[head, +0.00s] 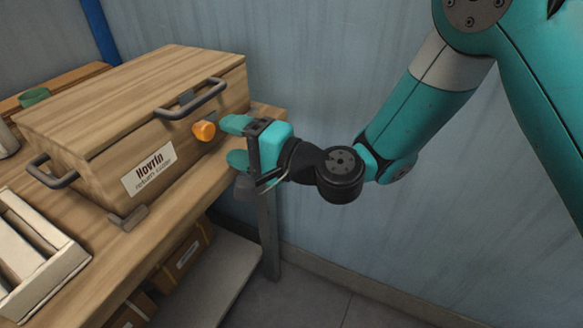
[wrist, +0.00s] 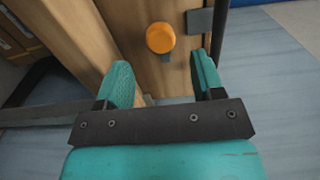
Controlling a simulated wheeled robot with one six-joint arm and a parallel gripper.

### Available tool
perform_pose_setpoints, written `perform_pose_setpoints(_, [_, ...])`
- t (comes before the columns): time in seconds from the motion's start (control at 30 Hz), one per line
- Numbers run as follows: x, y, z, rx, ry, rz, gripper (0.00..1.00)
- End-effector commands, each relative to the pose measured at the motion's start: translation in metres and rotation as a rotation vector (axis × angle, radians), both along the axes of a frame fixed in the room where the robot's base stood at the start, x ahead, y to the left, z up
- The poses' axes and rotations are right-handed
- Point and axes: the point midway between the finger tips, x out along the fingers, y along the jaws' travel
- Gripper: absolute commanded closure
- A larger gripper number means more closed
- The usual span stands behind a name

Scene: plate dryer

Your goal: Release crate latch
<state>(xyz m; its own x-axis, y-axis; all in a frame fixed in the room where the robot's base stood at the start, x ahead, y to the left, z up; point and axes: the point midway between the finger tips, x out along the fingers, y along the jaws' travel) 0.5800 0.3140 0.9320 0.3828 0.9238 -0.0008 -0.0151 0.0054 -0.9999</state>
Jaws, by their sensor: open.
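The crate (head: 95,115) is a closed wooden box on the workbench, with a white label reading "Hovrin" on its front. An orange round latch knob (head: 204,131) sits on the crate's front face, below a dark bar handle (head: 191,98). My gripper (head: 232,142) is just right of the knob, with its teal fingers pointing at the crate. My gripper (wrist: 165,80) is open and empty, apart from the knob.
The wooden workbench (head: 190,185) carries the crate. A white slotted tray (head: 35,255) stands at the front left. A second dark handle (head: 50,172) juts from the crate's left. Cardboard boxes (head: 185,255) sit on the shelf below. The floor at right is clear.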

Motion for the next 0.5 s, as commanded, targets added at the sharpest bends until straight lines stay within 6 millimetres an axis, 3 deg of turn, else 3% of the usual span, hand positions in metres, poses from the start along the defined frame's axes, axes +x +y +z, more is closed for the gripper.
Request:
perform_pose_setpoints(0.03, [-0.004, -0.014, -0.008, 0.000, 0.004, -0.005, 0.38])
perform_pose_setpoints(0.2, [-0.019, -0.049, -0.009, 0.002, -0.001, -0.005, 0.38])
perform_pose_setpoints(0.5, [-0.035, -0.088, -0.005, 0.001, -0.003, -0.004, 0.38])
